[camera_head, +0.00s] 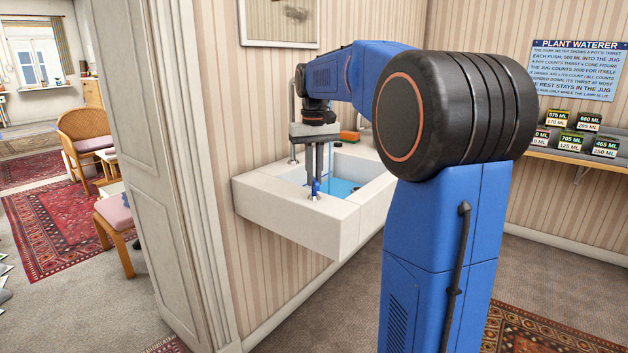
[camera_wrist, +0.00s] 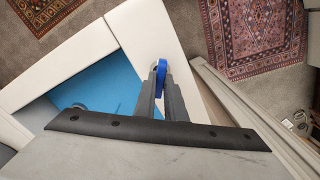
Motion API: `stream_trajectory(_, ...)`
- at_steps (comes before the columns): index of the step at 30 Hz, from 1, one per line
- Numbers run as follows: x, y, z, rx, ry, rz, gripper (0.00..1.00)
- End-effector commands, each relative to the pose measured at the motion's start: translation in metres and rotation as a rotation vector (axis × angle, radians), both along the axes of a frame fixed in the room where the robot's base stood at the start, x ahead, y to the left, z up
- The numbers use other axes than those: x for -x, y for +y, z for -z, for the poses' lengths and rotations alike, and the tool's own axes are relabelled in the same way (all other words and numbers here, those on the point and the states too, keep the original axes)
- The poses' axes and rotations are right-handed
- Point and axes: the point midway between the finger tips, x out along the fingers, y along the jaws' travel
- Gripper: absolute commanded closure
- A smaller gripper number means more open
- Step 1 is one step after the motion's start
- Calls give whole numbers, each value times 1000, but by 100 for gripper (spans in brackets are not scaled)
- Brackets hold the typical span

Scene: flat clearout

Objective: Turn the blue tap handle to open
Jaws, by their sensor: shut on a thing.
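The blue tap handle (camera_head: 316,188) stands on the near left rim of the white sink (camera_head: 290,218). In the wrist view the blue handle (camera_wrist: 161,69) sits between my fingertips, above the sink's pale rim. My gripper (camera_head: 317,182) points down from above and is shut on the handle. In the wrist view my gripper (camera_wrist: 161,75) hides part of the handle. The handle's exact turn angle cannot be told.
The sink basin holds blue water or has a blue floor (camera_wrist: 100,85). A green and orange item (camera_head: 350,136) lies on the back rim. A wall edge (camera_head: 185,170) stands close left of the sink. A shelf with labelled jars (camera_head: 570,155) is at right.

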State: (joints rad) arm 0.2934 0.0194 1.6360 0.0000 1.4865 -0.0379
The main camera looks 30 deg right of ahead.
Motion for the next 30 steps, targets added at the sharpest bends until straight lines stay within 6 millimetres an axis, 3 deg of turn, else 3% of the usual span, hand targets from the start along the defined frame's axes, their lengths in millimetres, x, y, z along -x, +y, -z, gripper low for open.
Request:
stream_trajectory(7,0,0,0,0,-1,-207,100)
stream_trajectory(20,0,0,0,0,-1,-257,100)
stream_trajectory(30,0,0,0,0,-2,-565,100)
